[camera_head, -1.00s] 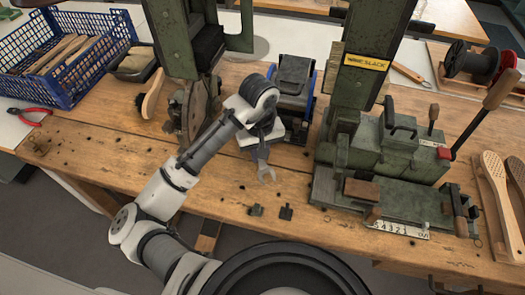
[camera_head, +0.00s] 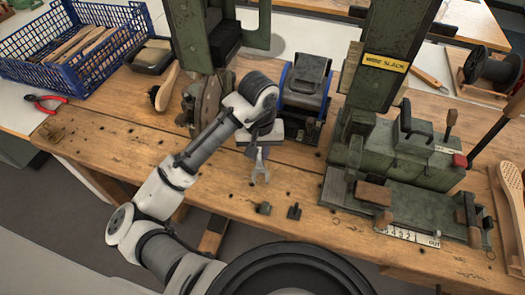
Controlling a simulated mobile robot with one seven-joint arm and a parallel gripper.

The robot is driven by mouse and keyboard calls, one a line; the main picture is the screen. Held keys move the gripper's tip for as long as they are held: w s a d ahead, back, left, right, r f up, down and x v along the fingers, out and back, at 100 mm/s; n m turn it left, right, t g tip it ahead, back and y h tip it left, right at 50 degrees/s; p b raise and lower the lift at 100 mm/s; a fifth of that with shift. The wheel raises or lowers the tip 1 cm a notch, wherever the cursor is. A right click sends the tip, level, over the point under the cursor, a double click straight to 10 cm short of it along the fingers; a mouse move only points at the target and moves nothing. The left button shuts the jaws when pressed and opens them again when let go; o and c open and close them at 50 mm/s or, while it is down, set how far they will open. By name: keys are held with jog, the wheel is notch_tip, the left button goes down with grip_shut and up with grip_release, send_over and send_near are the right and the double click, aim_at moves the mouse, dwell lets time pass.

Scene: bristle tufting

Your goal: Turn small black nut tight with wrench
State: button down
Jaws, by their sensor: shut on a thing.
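A grey open-ended wrench (camera_head: 260,172) hangs below my gripper (camera_head: 262,140) with its forked end pointing down toward the bench. My gripper is shut on the wrench, and the fingers are small and partly hidden by my wrist. Two small dark pieces lie on the bench to the right of and below the wrench: a greenish one (camera_head: 264,208) and a black one (camera_head: 294,211). I cannot tell whether the black one is the nut. The wrench's end is apart from both in the picture.
The wooden bench (camera_head: 130,140) holds a green machine (camera_head: 410,150) with a ruler at right. A blue-and-black device (camera_head: 306,85) stands behind my gripper. A blue crate (camera_head: 75,45), red pliers (camera_head: 45,103) and a brush (camera_head: 167,88) are at left. The bench's front left is clear.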

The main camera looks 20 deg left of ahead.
jog(key=shift+s+a+m+b, duration=0.2)
jog(key=shift+a+m, duration=0.35)
jog(key=shift+a, duration=0.1)
jog(key=shift+s+a+m+b, duration=0.15)
jog(key=shift+a+m, duration=0.4)
jog(key=shift+a, duration=0.2)
jog(key=shift+a+m, duration=0.6)
jog(key=shift+s, duration=0.1)
jog(key=shift+a+b, duration=0.15)
jog(key=shift+b, duration=0.15)
jog(key=shift+a+m+b, duration=0.45)
jog(key=shift+a+m, duration=0.75)
jog(key=shift+a, duration=0.15)
